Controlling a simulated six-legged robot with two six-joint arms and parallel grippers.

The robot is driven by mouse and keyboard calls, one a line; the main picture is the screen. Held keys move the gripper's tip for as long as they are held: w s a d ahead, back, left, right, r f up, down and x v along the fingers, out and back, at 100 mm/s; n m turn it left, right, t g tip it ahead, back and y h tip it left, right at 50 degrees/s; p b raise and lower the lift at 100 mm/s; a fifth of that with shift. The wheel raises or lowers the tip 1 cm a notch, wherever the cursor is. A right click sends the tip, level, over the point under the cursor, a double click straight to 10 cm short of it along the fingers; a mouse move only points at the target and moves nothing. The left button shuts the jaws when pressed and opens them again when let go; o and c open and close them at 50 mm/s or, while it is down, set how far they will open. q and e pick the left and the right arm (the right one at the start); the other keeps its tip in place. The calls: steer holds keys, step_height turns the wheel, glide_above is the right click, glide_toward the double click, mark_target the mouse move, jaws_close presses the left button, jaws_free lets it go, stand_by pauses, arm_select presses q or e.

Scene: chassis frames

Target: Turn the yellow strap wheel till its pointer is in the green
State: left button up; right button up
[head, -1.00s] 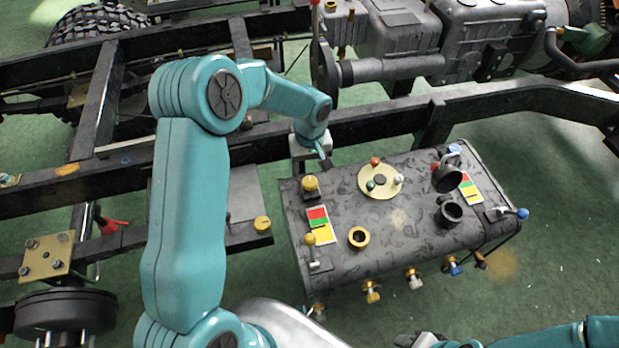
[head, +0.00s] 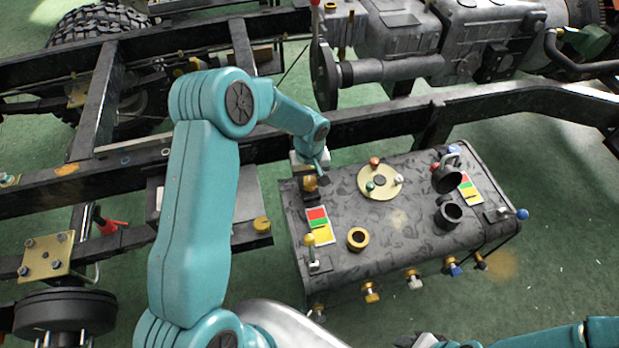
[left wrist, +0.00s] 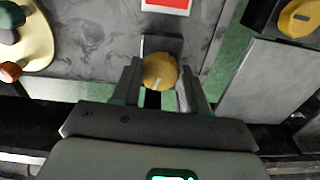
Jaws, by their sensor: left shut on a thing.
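The yellow strap wheel (left wrist: 160,70) sits between the two fingers of my left gripper (left wrist: 160,78) in the left wrist view. The gripper is shut on it, with a finger on each side. A pale pointer line on the wheel points toward the gripper's palm. In the head view my left gripper (head: 312,172) is at the tank's far left corner and partly hides the yellow wheel (head: 310,184). A red, green and yellow plate (head: 320,226) lies nearer on the tank top. My right gripper (head: 428,341) is cut off at the bottom edge.
The dark tank (head: 400,225) also carries a yellow-knobbed lever (head: 311,243), a brass ring (head: 358,239), a round plate with coloured knobs (head: 378,194) and an open filler neck (head: 449,214). Another yellow knob (head: 262,225) is on the box at left. A frame rail (head: 380,118) runs behind.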

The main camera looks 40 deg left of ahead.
mark_target(309, 182)
arm_select(q)
steer(key=m+b, duration=0.1)
steer(key=m, duration=0.1)
steer(key=shift+m+b, duration=0.3)
steer(key=shift+m, duration=0.1)
steer(key=shift+m+b, duration=0.55)
steer(key=shift+m, duration=1.45)
steer(key=shift+r, duration=0.1)
steer(key=o, duration=1.1)
steer(key=shift+c, duration=0.2)
step_height(309, 182, up, 16)
steer(key=p, duration=0.1)
steer(key=shift+r, duration=0.15)
